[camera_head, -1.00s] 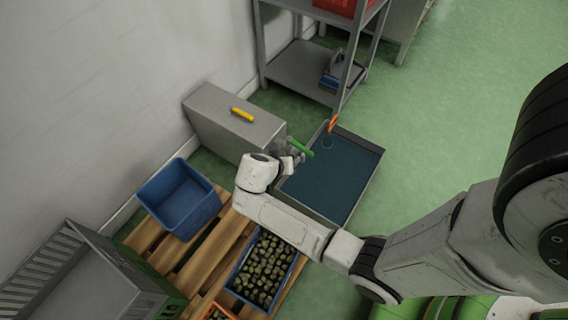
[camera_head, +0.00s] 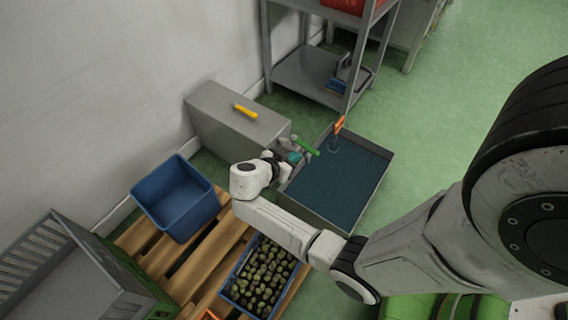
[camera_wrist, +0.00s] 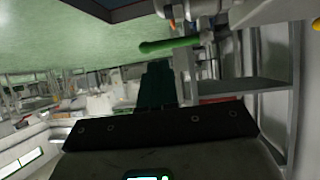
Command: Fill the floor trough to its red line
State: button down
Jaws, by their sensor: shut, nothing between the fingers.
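The floor trough (camera_head: 379,187) is a grey rectangular basin holding dark blue water; I cannot make out its red line. An orange-topped piece (camera_head: 339,125) stands at its far end, with a pale ring on the water below it. A tap with a green lever (camera_head: 306,147) sits at the trough's left edge, by the steel cabinet. The lever also shows in the wrist view (camera_wrist: 168,46). My gripper (camera_head: 295,158) is shut and empty, just below the lever in the head view. In the wrist view the dark fingers (camera_wrist: 158,70) appear beneath the lever, seemingly apart from it.
The steel cabinet (camera_head: 215,118) carries a yellow handle-like piece (camera_head: 245,111). A metal shelf (camera_head: 305,72) stands behind the trough. A blue bin (camera_head: 172,198) and an olive crate (camera_head: 236,292) are on a wooden pallet (camera_head: 205,250). Green floor right of the trough is clear.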

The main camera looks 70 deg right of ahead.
aim_at(309, 150)
jog(key=b+x, duration=0.2)
jog(key=x, duration=0.4)
jog(key=shift+s+d+f, duration=0.1)
jog(key=shift+d+f, duration=0.1)
jog(key=shift+d, duration=0.1)
